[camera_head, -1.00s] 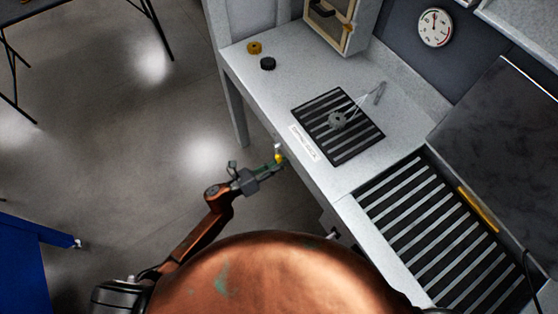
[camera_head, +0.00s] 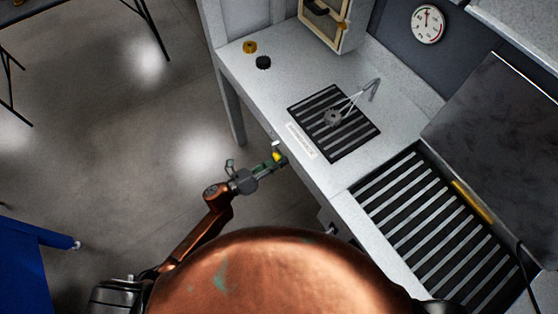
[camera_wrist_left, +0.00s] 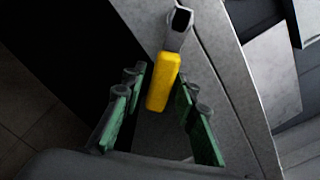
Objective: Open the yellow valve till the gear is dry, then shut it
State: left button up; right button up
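The yellow valve handle (camera_head: 279,157) sits at the front edge of the counter, with a grey metal end (camera_wrist_left: 180,20). My left gripper (camera_head: 266,166) is at the handle. In the left wrist view, the yellow lever (camera_wrist_left: 163,82) lies between the green-padded fingers of the gripper (camera_wrist_left: 162,85). The fingers are apart, with a narrow gap visible beside the lever. A grey gear (camera_head: 332,117) lies on the dark slotted grate (camera_head: 363,136). A bent metal nozzle (camera_head: 374,88) stands behind it, with thin pale lines running toward the gear. I cannot tell whether the gear is wet. My right gripper is out of view.
A yellow cap (camera_head: 250,47) and a black cap (camera_head: 264,63) lie on the grey counter (camera_head: 290,85). A framed box (camera_head: 327,22) and a round gauge (camera_head: 428,24) are at the back. A larger slatted grate (camera_head: 440,235) lies right.

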pick_arm(q)
jog(key=shift+o, duration=0.7)
jog(key=shift+s+a, duration=0.1)
jog(key=v, duration=1.1)
jog(key=shift+s+a, duration=0.2)
jog(key=shift+a, duration=0.1)
jog(key=shift+c, duration=0.5)
